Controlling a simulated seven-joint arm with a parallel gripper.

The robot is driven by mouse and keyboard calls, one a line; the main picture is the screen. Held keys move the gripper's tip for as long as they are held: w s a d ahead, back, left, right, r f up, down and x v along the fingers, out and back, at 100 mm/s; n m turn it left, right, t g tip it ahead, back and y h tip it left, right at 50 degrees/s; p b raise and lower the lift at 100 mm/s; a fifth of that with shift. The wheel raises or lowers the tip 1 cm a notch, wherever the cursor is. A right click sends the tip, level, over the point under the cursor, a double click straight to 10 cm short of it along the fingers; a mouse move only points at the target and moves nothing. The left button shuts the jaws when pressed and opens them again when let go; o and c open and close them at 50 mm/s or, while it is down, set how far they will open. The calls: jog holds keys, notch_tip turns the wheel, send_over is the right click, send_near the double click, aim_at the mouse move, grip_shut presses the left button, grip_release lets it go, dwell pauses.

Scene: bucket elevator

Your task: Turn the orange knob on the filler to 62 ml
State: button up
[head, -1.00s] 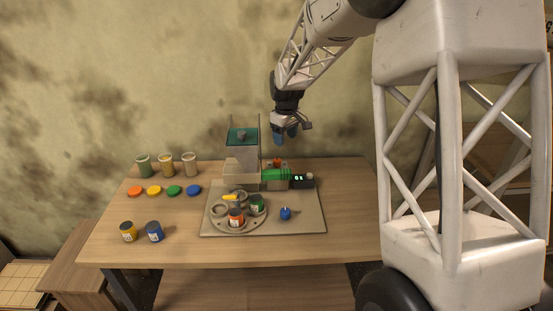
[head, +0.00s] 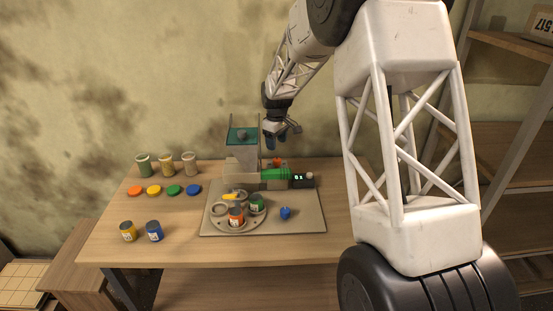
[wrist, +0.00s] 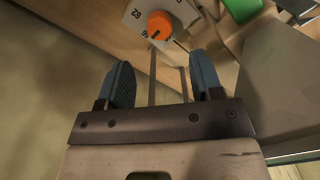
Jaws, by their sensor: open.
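The filler (head: 243,166) stands at the back of the grey board, with a teal-topped hopper, a green part and a small dark display with lit digits, too small to read surely. Its orange knob (head: 277,162) shows small behind the green part. In the wrist view the orange knob (wrist: 160,25) sits on a pale plate (wrist: 140,14) with printed numbers, beyond my fingertips. My gripper (head: 276,143) is open and empty, pointing down above the knob and apart from it. Its two blue fingers (wrist: 160,75) are spread in the wrist view.
A round turntable (head: 222,223) on the board (head: 305,225) holds an orange-labelled jar and a green jar. A blue object (head: 285,213) sits to their right. Coloured lids, jars and filled containers stand on the left of the table. The hopper rises close beside my gripper.

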aim_at(276, 159)
jog(key=shift+f, duration=3.85)
jog(key=c, duration=0.9)
